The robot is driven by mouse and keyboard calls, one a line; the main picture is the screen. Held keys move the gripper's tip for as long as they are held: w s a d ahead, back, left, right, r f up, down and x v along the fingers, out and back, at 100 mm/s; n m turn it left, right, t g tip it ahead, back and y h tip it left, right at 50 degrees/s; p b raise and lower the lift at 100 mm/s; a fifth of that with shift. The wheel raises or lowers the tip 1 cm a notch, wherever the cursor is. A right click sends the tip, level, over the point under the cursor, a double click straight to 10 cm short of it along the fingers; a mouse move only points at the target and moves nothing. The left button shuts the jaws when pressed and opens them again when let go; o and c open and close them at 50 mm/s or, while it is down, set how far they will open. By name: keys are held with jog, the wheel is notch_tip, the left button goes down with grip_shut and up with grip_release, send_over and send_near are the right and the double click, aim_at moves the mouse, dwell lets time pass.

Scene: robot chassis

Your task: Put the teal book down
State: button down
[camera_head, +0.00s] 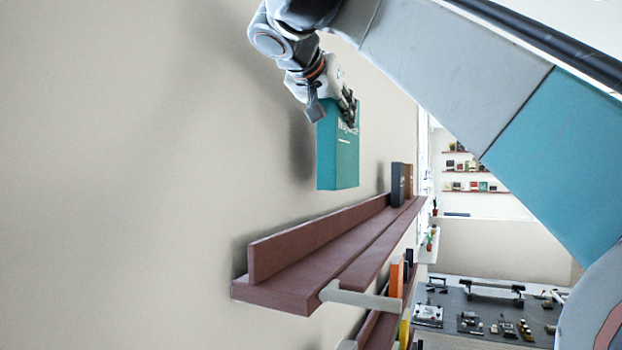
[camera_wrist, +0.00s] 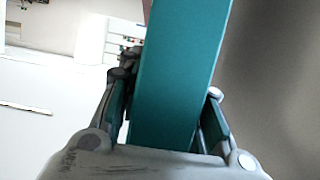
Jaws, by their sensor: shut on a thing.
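The teal book (camera_head: 338,152) hangs upright in the air, above the brown wall shelf (camera_head: 300,283) in the head view. My gripper (camera_head: 333,105) is shut on the top part of the book. In the wrist view the teal book (camera_wrist: 175,85) fills the middle, between the two fingers of my gripper (camera_wrist: 165,115). The book is apart from the shelf, with a clear gap below it. The shelf has a raised back ledge along the wall and a front lip.
Dark and brown books (camera_head: 398,184) stand at the shelf's far end. The near and middle stretch of the shelf is bare. A lower shelf (camera_head: 378,330) holds an orange book (camera_head: 396,280) and others. A pale bar (camera_head: 360,298) sticks out below the upper shelf. Distant shelves (camera_head: 470,187) stand at the right.

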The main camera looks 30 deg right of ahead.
notch_tip(320, 180, down, 12)
jog(key=shift+s+f+p, duration=0.15)
jog(key=shift+p, duration=0.4)
jog(key=shift+f, duration=0.2)
jog(key=c, duration=1.1)
grip_release()
jog(key=shift+r, duration=0.25)
jog(key=b+v, duration=0.2)
jog(key=v, duration=0.9)
jog(key=shift+f, duration=0.15)
jog(key=shift+s+a+r, duration=0.25)
jog(key=shift+s+a, duration=0.05)
jog(key=shift+a, duration=0.1)
